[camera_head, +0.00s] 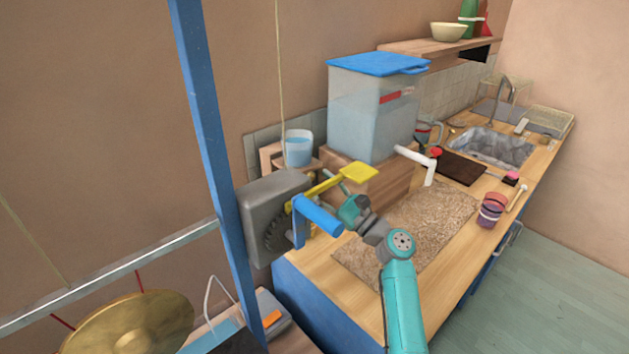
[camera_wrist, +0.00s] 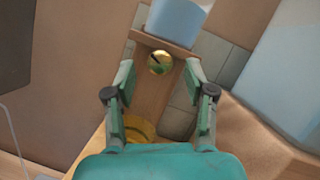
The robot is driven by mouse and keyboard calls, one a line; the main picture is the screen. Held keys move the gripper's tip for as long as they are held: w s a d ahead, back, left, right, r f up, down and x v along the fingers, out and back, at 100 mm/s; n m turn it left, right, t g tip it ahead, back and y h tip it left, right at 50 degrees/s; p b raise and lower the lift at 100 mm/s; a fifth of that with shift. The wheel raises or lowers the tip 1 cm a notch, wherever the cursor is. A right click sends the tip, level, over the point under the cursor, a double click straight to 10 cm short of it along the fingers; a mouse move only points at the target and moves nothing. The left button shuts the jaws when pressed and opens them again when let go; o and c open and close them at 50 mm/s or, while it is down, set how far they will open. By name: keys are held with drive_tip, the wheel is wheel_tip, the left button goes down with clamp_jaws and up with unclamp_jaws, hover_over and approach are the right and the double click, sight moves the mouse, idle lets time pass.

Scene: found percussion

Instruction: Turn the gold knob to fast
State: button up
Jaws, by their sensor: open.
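The gold knob (camera_wrist: 159,62) shows in the wrist view as a small round ball with a dark mark on it. It sits on a wooden upright just below a clear cup of blue water (camera_wrist: 178,18). My gripper (camera_wrist: 160,74) is open, with one finger to each side and the knob ahead between the fingertips. I cannot tell any contact. In the head view my gripper (camera_head: 352,208) is over the counter's left end, and the knob cannot be made out. No "fast" marking can be read.
A yellow paddle (camera_head: 358,174) and blue bar (camera_head: 318,215) are close to my gripper, beside a grey toothed-wheel housing (camera_head: 272,200). A large water tank (camera_head: 372,115) with a white tap (camera_head: 418,160) stands behind. A blue post (camera_head: 207,120) rises at the left.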

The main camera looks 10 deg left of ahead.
drive_tip(key=v, duration=0.9)
drive_tip(key=shift+d, duration=0.15)
